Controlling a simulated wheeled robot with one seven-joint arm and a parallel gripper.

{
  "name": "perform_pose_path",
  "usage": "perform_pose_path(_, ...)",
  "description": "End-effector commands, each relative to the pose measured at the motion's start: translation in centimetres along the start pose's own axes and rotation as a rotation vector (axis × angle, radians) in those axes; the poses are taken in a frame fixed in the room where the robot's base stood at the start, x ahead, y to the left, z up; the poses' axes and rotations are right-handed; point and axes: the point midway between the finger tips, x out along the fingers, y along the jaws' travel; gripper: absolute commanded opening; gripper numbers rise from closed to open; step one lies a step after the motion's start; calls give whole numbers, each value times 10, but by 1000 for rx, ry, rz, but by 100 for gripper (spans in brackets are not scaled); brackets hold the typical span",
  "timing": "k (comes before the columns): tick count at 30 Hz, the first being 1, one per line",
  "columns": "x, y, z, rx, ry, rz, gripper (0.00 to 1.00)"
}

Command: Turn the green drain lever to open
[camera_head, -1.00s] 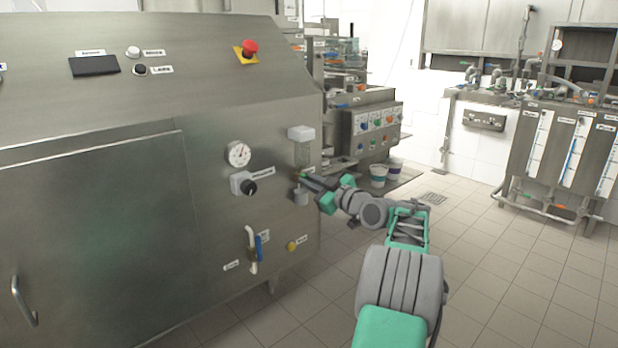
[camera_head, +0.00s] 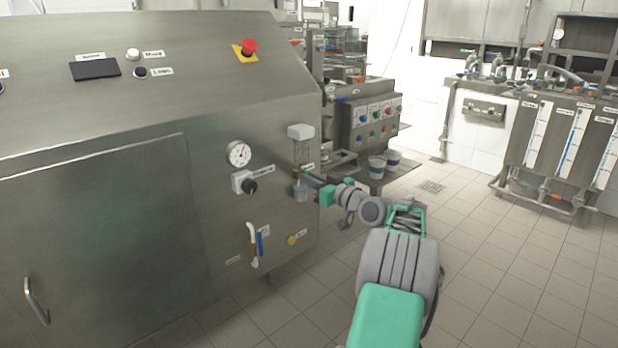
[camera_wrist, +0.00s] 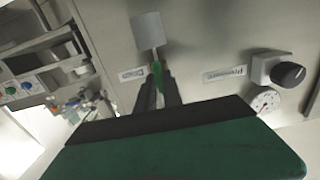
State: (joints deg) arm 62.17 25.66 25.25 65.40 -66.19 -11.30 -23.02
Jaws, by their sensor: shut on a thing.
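The green drain lever (camera_wrist: 157,70) shows in the wrist view between the tips of my two dark fingers, beside a label reading "Drain" (camera_wrist: 131,73). My gripper (camera_wrist: 157,88) is shut on it. The lever points roughly along the fingers, below a grey cylindrical fitting (camera_wrist: 148,30) in that view. In the head view my gripper (camera_head: 309,180) reaches the right end of the steel machine's front, next to the grey fitting (camera_head: 300,193). The lever is mostly hidden there by the fingers, so its exact angle is hard to tell.
The machine carries a pressure gauge (camera_head: 238,153) and a black pressure knob (camera_head: 249,186) left of my gripper. Below are a blue-handled lever (camera_head: 259,244) and a yellow knob (camera_head: 292,240). The floor to the right is clear.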

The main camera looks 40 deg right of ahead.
Motion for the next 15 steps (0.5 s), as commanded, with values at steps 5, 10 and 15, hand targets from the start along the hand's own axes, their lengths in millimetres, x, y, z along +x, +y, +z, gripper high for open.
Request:
perform_pose_path(5,0,0,1,3,0,0,0)
perform_pose_path(10,0,0,1,2,0,0,19)
perform_pose_path(15,0,0,0,1,0,0,33)
